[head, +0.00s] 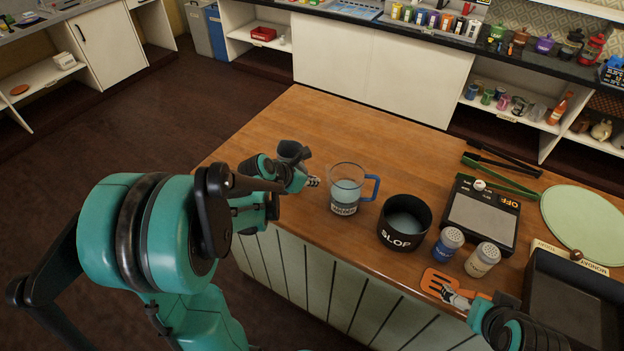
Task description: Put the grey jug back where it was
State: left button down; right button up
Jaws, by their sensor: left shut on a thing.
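My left gripper (309,181) is over the left part of the wooden table and is shut on the grey jug (292,151). The jug shows just behind the wrist, partly hidden by my gripper; whether it touches the table I cannot tell. To its right stands a clear measuring cup (345,187) with a blue handle and some liquid inside. Right of that is a black pot marked SLOP (404,224) with greyish liquid in it. My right gripper (456,298) is low at the table's front edge, by an orange slotted turner (436,281); its fingers are unclear.
Two shakers, blue (447,244) and cream (482,260), stand right of the pot. Behind them are a black scale (482,216), tongs (502,178) and a pale green round board (585,224). A black tray (570,300) is at right. The table's back left (310,115) is clear.

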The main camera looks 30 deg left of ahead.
pick_arm(q)
jog(key=shift+f+b, duration=0.6)
jog(key=shift+f, duration=0.45)
jog(key=shift+f+b, duration=0.55)
jog(key=shift+f, duration=0.1)
jog(key=c, duration=2)
grip_release()
jog(key=shift+o, duration=0.5)
jog(key=o, duration=0.7)
jog(key=shift+o, duration=0.2)
jog(key=shift+s+d, duration=0.1)
jog(key=shift+d, duration=0.1)
jog(key=shift+r, duration=0.1)
jog(key=shift+v, duration=3.75)
